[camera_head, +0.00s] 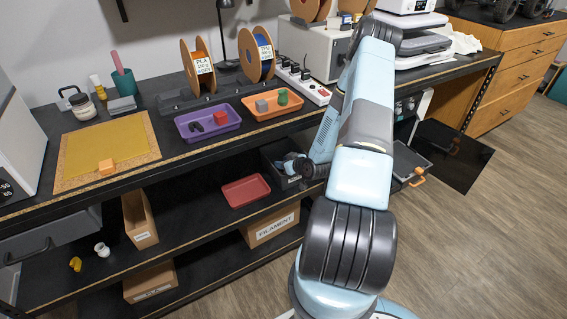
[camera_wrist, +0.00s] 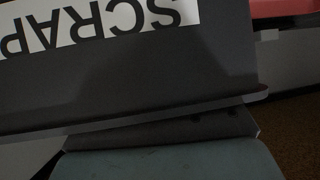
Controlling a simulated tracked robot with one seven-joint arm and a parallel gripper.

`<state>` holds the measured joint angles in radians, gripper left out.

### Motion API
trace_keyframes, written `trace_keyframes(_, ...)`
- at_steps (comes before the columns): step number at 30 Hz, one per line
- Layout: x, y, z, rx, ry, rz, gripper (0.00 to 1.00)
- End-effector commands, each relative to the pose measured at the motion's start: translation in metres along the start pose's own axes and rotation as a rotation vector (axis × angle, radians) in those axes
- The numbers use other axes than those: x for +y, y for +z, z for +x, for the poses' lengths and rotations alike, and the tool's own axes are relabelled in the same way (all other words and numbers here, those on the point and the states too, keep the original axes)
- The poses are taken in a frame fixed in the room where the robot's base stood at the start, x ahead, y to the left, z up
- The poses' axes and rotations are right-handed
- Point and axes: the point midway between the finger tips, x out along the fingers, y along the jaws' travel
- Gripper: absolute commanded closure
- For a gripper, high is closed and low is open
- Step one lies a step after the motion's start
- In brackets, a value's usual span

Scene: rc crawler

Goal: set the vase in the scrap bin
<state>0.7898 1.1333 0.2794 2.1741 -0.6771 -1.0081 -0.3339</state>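The dark scrap bin (camera_head: 272,165) stands on the middle shelf beneath the bench top. Its SCRAP label (camera_wrist: 100,25) shows upside down and very close in the wrist view. My gripper (camera_head: 295,167) is at the bin's right side, partly hidden by my arm; its fingers cannot be made out clearly. I cannot tell whether it holds anything. No vase is certain: a small green rounded piece (camera_head: 283,96) sits in the orange tray (camera_head: 262,114), and a small white piece (camera_head: 102,250) is on the lower shelf.
A red tray (camera_head: 246,191) lies left of the bin on the shelf. The bench edge overhangs this shelf. A filament box (camera_head: 270,228) stands below. A purple tray (camera_head: 190,132) and filament spools (camera_head: 197,68) are on the bench top. Open floor lies at right.

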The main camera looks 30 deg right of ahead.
Motion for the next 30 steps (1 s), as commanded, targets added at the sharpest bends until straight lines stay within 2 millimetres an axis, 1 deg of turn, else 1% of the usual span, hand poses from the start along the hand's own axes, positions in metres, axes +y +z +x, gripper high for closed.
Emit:
trace_keyframes(1, 0.000, 0.000, 0.000, 0.000, 0.000, 0.000, 0.55)
trace_keyframes(5, 0.000, 0.000, 0.000, 0.000, 0.000, 0.000, 0.43)
trace_keyframes(6, 0.000, 0.000, 0.000, 0.000, 0.000, 0.000, 0.42)
trace_keyframes(14, 0.001, -0.002, -0.001, 0.000, 0.001, 0.000, 0.42)
trace_keyframes(18, 0.001, -0.011, -0.007, 0.000, 0.002, -0.001, 0.42)
trace_keyframes(20, 0.002, -0.010, -0.015, -0.002, 0.002, 0.000, 0.42)
trace_keyframes(30, 0.002, -0.011, -0.082, -0.001, 0.003, 0.001, 0.42)
